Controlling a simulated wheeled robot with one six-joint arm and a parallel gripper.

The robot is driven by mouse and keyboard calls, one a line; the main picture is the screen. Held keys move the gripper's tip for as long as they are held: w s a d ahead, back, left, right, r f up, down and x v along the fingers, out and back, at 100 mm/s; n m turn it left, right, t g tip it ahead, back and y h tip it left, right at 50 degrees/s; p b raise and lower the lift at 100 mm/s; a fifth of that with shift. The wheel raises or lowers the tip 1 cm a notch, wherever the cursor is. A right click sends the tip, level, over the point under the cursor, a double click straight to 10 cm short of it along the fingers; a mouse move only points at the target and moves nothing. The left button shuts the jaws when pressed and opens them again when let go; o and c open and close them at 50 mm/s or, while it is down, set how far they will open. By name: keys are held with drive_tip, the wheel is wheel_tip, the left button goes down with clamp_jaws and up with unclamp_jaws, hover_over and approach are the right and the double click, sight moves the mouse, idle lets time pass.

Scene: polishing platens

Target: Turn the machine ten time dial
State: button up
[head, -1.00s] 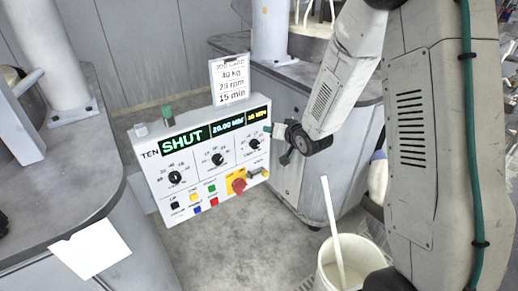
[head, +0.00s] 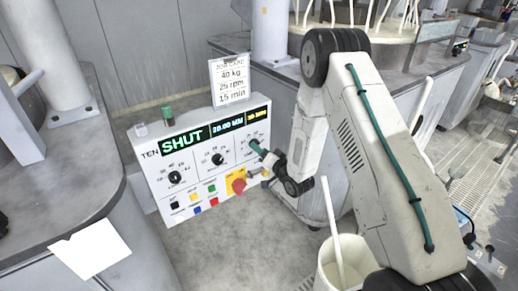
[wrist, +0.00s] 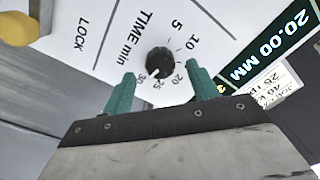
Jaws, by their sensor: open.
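The white control panel (head: 160,185) is marked TEN and its display reads SHUT and 20.00 MM. My gripper (head: 258,148) is at the panel's right side, over the rightmost dial, which it hides in the head view. In the wrist view the black time dial (wrist: 160,61) shows under the label TIME min, with numbers from 5 to 30. A pale mark on its lower edge seems to face the 25 to 30 side. My gripper's green fingers (wrist: 160,74) are open, one on each side of the dial, with gaps; contact is not visible.
Two other dials (head: 217,160) sit left of the gripper. A red knob (head: 239,186) on yellow and several small coloured buttons lie below. A job card (head: 229,80) reading 15 min stands above the panel. A white bucket (head: 325,275) with a stick stands at the front.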

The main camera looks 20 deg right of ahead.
drive_tip(key=shift+x, duration=1)
drive_tip(key=c, duration=1)
drive_tip(key=shift+n, duration=0.4)
drive_tip(key=n, duration=2.3)
